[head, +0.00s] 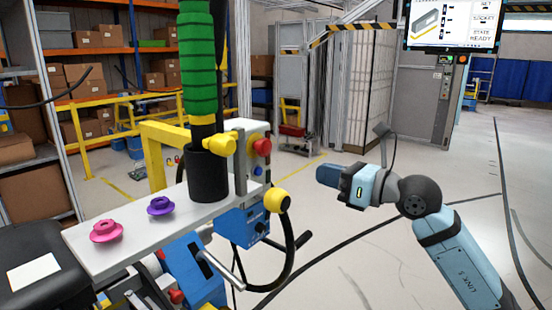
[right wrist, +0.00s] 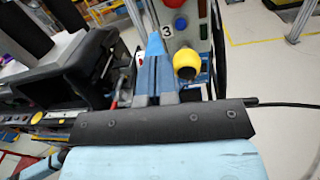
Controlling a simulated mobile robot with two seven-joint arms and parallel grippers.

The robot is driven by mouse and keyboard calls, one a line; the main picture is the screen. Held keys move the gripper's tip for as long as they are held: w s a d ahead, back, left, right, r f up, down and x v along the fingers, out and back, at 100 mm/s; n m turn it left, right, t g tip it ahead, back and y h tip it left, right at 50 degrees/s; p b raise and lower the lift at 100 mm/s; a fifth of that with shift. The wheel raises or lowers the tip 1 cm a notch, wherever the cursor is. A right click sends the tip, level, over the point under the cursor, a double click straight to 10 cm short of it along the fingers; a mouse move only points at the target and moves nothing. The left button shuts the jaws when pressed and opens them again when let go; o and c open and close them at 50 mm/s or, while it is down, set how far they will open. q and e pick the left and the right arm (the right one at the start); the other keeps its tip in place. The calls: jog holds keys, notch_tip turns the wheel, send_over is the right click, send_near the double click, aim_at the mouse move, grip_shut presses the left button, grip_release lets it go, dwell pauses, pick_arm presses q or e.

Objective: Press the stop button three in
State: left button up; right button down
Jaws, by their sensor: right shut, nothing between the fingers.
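A red button (head: 262,146) sits on the side of a light grey box on the module, behind a yellow fitting. My right gripper (head: 326,175) is shut and empty. It is to the right of the button in the head view, apart from it, pointing left toward the module. My left gripper is not in view.
A yellow ball-ended fitting (head: 277,200) with a black cable stands below the button; a yellow part (right wrist: 187,63) is close to my fingers. The floor at right is mostly open.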

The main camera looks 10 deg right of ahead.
aim_at(267, 149)
jog(key=shift+w+d+r+t+h, duration=0.15)
jog(key=shift+d+r+h, duration=0.15)
jog(key=shift+d+r, duration=0.1)
jog(key=shift+w+d+r+t+h, duration=0.1)
jog(key=shift+d+r+t+h, duration=0.05)
jog(key=shift+d+r+h, duration=0.2)
jog(key=shift+w+a, duration=0.1)
jog(key=shift+a, duration=0.1)
jog(key=p+x, duration=0.3)
jog(key=x, duration=0.9)
jog(key=shift+w+a+r, duration=0.15)
jog(key=shift+w+a, duration=0.05)
jog(key=shift+a, duration=0.05)
jog(key=shift+w+a, duration=0.35)
jog(key=shift+w, duration=0.15)
